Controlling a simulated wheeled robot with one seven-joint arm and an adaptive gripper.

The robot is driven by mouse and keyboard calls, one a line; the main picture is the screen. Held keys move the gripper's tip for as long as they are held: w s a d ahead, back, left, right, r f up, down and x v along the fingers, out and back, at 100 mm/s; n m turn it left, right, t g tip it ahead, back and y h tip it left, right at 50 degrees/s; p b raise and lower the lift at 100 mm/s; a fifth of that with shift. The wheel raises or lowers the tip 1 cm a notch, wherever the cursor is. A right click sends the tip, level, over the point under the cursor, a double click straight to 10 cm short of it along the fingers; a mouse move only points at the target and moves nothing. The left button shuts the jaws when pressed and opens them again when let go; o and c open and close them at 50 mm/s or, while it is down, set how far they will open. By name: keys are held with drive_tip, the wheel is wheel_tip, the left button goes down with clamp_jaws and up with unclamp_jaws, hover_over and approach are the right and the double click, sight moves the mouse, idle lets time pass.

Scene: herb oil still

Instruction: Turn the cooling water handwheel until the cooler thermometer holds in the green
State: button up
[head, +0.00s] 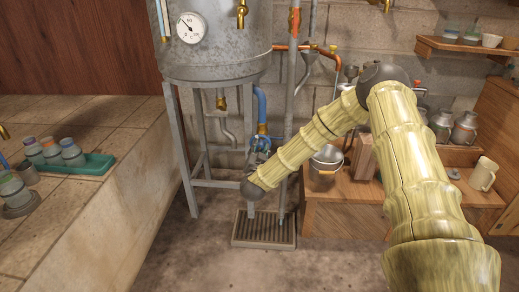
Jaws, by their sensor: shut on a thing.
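A round white dial thermometer (190,28) sits on the front of the tank, with a dark needle pointing to the upper left. I cannot make out a green band on it from here.
The grey tank (222,62) stands on metal legs around the pipes. A floor drain grate (263,229) lies below. A teal tray (86,164) with several jars is on the stone ledge at left. A wooden bench (335,213) with a bucket (325,172) is at right.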

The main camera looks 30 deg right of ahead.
drive_tip(key=shift+f, duration=0.15)
drive_tip(key=o, duration=1)
drive_tip(key=v, duration=1.2)
